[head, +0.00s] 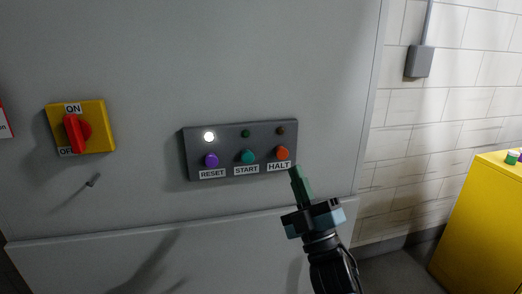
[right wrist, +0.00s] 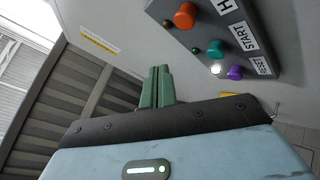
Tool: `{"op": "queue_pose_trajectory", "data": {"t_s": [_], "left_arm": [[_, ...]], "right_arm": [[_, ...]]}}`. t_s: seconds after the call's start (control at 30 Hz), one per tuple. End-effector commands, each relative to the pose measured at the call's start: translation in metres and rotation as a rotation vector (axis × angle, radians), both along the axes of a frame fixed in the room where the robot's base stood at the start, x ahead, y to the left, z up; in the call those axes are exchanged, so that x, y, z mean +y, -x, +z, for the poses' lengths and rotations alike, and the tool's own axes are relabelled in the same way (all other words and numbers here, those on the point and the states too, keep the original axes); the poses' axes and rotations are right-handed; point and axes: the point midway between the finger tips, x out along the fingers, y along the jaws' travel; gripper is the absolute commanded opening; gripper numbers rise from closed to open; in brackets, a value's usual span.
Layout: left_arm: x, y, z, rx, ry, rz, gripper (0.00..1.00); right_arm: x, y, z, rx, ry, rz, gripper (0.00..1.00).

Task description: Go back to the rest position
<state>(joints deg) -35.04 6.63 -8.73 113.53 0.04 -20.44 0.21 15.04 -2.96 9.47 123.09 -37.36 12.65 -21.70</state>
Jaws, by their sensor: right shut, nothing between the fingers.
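My right gripper (head: 299,181) is shut and empty. In the head view it points up toward the button panel (head: 240,131), its fingertips just below and right of the orange HALT button (head: 282,153). In the right wrist view the green fingers (right wrist: 157,87) are together, with the panel (right wrist: 225,15) at the upper right. The panel also has a teal START button (head: 247,156) and a purple RESET button (head: 211,160). The lamp above RESET (head: 209,137) glows white; the other two lamps look dark. I cannot tell if the fingertips touch the cabinet. My left gripper is not in view.
The panel sits on a large grey cabinet (head: 200,60). A yellow ON/OFF switch with a red handle (head: 74,133) is at the left. A yellow box-like unit (head: 485,220) stands at the right by a white brick wall (head: 440,120). A grey wall box (head: 419,61) hangs there.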

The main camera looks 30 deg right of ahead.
Motion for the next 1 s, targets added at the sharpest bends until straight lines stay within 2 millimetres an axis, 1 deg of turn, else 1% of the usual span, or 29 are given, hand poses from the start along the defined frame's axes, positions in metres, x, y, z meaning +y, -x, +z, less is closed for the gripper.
{"op": "queue_pose_trajectory", "data": {"t_s": [0.2,0.23,0.27,0.33,0.37,0.47,0.5,0.57,0.6,0.67,0.7,0.77,0.8,0.87,0.9,0.97,1.0], "left_arm": [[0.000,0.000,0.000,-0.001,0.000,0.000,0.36],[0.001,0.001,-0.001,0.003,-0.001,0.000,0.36],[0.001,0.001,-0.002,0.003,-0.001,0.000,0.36],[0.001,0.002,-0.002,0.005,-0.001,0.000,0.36],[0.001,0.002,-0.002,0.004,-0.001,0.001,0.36],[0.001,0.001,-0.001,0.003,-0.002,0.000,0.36],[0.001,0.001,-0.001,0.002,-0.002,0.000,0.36],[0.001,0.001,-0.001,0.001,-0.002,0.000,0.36],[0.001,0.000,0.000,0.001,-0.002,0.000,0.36],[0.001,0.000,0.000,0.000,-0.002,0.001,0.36],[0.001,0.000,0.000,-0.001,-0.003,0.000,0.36],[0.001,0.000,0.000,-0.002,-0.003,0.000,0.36],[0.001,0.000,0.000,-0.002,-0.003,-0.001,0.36],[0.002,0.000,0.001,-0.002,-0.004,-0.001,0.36],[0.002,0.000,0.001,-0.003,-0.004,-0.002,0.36],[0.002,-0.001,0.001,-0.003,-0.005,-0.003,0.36],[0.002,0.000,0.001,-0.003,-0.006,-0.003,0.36]], "right_arm": [[0.000,0.000,0.000,0.000,0.000,0.000,0.00],[0.000,0.000,-0.003,0.008,-0.004,0.003,0.00],[0.001,-0.001,-0.010,0.029,-0.016,0.013,0.00],[0.002,-0.003,-0.035,0.096,-0.058,0.043,0.00],[0.004,-0.003,-0.050,0.135,-0.083,0.060,0.00],[0.010,0.000,-0.109,0.296,-0.193,0.123,0.00],[0.013,0.003,-0.135,0.366,-0.243,0.145,0.00],[0.018,0.012,-0.174,0.470,-0.317,0.177,0.00],[0.021,0.019,-0.199,0.539,-0.368,0.193,0.00],[0.027,0.033,-0.236,0.640,-0.441,0.213,0.00],[0.031,0.044,-0.259,0.706,-0.489,0.223,0.00],[0.037,0.062,-0.293,0.804,-0.562,0.234,0.00],[0.042,0.076,-0.315,0.870,-0.610,0.239,0.00],[0.049,0.099,-0.346,0.964,-0.682,0.242,0.00],[0.053,0.116,-0.366,1.028,-0.729,0.242,0.00],[0.061,0.142,-0.394,1.121,-0.800,0.237,0.00],[0.066,0.161,-0.410,1.181,-0.845,0.232,0.00]]}}
